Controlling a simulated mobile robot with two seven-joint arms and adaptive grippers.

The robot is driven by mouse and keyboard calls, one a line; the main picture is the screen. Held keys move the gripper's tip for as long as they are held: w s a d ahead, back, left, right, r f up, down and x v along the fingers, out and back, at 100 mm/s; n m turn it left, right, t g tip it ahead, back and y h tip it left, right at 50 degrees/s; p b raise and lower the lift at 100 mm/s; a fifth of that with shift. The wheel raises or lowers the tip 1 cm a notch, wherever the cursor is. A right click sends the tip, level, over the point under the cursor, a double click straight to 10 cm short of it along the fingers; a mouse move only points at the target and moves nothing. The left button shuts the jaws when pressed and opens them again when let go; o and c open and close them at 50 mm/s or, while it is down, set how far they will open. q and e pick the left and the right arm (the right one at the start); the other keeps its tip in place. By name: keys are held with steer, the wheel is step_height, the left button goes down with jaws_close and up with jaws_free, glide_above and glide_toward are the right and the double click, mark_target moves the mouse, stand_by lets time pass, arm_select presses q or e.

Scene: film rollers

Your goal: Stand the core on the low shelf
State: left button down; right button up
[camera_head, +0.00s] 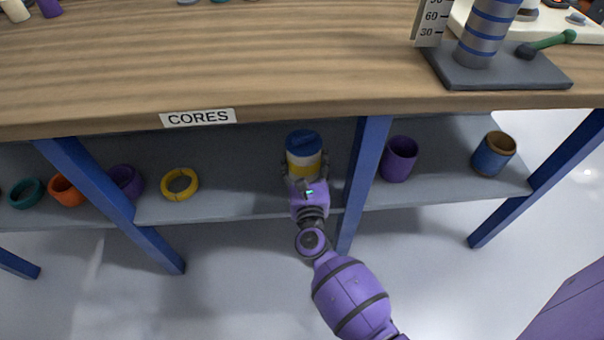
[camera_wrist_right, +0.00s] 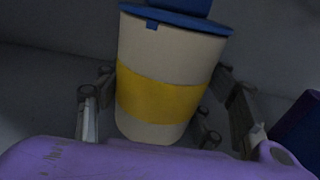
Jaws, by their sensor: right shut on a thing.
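My right gripper (camera_head: 306,178) is shut on a white lidded cup (camera_wrist_right: 165,60) with a blue lid and a yellow band. In the head view the cup (camera_head: 304,156) is upright, over the low grey shelf (camera_head: 237,178). I cannot tell whether its base touches the shelf. In the right wrist view the fingers (camera_wrist_right: 165,112) are on both sides of it. Core-like tubes stand on the shelf to the right: a purple one (camera_head: 398,160) past a blue post, and a blue one with a brown inside (camera_head: 493,156). My left gripper is out of view.
A yellow ring (camera_head: 180,184) lies left of the cup, with purple (camera_head: 127,182), orange (camera_head: 67,190) and teal (camera_head: 26,193) rings farther left. A blue post (camera_head: 364,175) stands close right of my gripper. The wooden tabletop (camera_head: 250,60) with a CORES label (camera_head: 198,118) overhangs the shelf.

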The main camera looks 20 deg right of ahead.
steer(key=shift+s+a+f, duration=0.1)
steer(key=shift+s+f, duration=0.05)
steer(key=shift+f, duration=0.05)
steer(key=f+b, duration=0.1)
steer(key=f, duration=0.1)
steer(key=f+b, duration=0.1)
steer(key=shift+s+a+f, duration=0.15)
steer(key=shift+s+f, duration=0.05)
steer(key=shift+f, duration=0.2)
steer(key=shift+r, duration=0.1)
steer(key=o, duration=1.3)
steer(key=v, duration=0.7)
steer(key=shift+s+a+r+p, duration=0.1)
steer(key=shift+s+p, duration=0.2)
steer(key=shift+p, duration=0.1)
